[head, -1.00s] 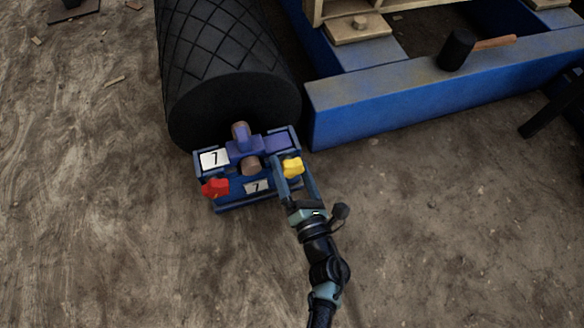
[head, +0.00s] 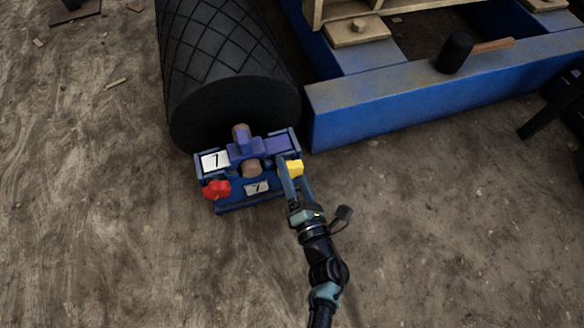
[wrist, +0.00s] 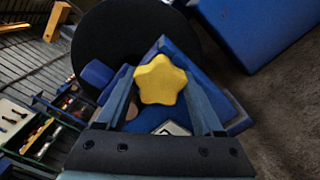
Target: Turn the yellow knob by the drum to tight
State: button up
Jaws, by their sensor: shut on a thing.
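The yellow knob (head: 295,167) is on the right side of the blue bearing block (head: 235,205) at the end of the black drum (head: 235,110). In the wrist view the yellow knob (wrist: 160,80) is star-shaped and lies between my two fingers. My gripper (head: 293,172) is shut on the knob, one finger on each side, and partly hides it in the head view. A red knob (head: 216,189) is on the block's left side. The knob's marking for tight cannot be made out.
A blue beam (head: 440,90) runs to the right of the drum, with a black-headed hammer (head: 456,52) on it. Bare dirt lies in front and to the left.

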jog(key=m+p, duration=0.2)
jog(key=m, duration=0.2)
jog(key=shift+r+m, duration=0.1)
jog(key=shift+m, duration=0.2)
jog(key=m+p, duration=0.1)
jog(key=m, duration=0.2)
jog(key=shift+m, duration=0.3)
jog(key=m+p, duration=0.1)
jog(key=m, duration=0.3)
jog(key=shift+s, duration=0.1)
jog(key=shift+m+p, duration=0.6)
jog(key=shift+m, duration=1.5)
jog(key=o, duration=1.4)
